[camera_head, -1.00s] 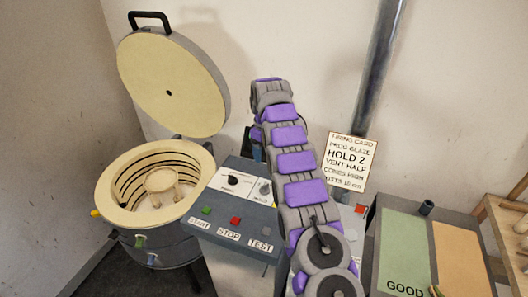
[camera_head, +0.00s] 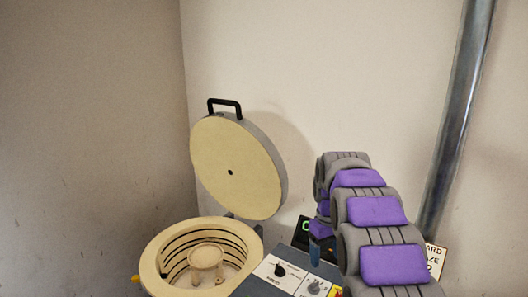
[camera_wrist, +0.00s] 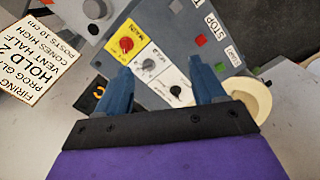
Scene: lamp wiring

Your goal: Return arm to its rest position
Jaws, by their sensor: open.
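My arm, purple and grey, reaches from the lower right of the head view toward the control panel (camera_head: 290,275). My gripper (camera_wrist: 160,88) shows in the wrist view with its two blue fingers apart and nothing between them. Past the fingers lies the panel with its MAIN knob and other dials. In the head view the fingertips (camera_head: 315,255) hang close to the panel's upper part; whether they touch it I cannot tell. The arm hides much of the panel's right side.
A round kiln (camera_head: 160,255) stands open at left, with a small stool-like piece (camera_head: 206,262) inside. Its lid (camera_head: 238,168) is raised behind it. A metal pipe (camera_head: 458,120) runs up the wall at right. A firing card (camera_head: 434,258) is partly hidden by the arm.

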